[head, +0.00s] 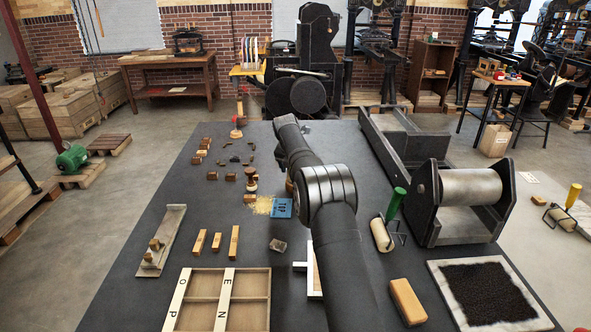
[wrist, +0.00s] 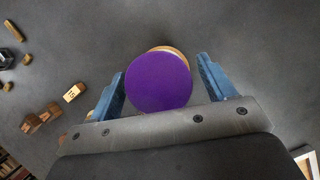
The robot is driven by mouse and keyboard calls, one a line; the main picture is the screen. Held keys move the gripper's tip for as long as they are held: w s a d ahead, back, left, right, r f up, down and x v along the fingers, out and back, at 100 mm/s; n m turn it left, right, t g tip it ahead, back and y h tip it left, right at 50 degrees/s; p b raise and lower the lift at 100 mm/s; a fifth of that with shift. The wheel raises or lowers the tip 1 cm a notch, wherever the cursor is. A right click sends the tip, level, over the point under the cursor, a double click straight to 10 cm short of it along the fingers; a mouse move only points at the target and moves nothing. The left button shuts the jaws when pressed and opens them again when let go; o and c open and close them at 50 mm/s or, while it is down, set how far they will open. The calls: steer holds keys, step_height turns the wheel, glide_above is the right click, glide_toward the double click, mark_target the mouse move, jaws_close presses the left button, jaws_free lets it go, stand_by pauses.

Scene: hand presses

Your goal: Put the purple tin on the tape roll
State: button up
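The purple tin (wrist: 158,83) shows as a flat round purple top between my fingers in the wrist view. A tan round edge (wrist: 172,49), likely the tape roll, peeks out past the tin's far side; the rest of it is hidden under the tin. The tin appears to sit over it, slightly off centre; I cannot tell whether they touch. My gripper (wrist: 160,63) is open, its two blue fingers on either side of the tin, with a visible gap on the right. In the head view my own arm hides the tin, the tape roll and the fingers.
Small wooden blocks (wrist: 75,92) lie left of my gripper in the wrist view. In the head view, a divided wooden tray (head: 270,300), a green-handled roller (head: 381,234), a press (head: 465,200) and an ink slab (head: 433,268) stand on the dark table. Bare tabletop surrounds the tin.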

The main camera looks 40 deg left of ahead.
steer(key=shift+r, duration=0.25)
steer(key=v, duration=1.1)
steer(key=shift+s+r, duration=0.2)
steer(key=shift+r, duration=0.2)
steer(key=shift+f, duration=0.1)
steer(key=x, duration=1.1)
steer(key=shift+w+f, duration=0.15)
steer(key=shift+f, duration=0.2)
steer(key=shift+w+r, duration=0.1)
steer(key=shift+r, duration=1.8)
steer(key=shift+f, duration=0.1)
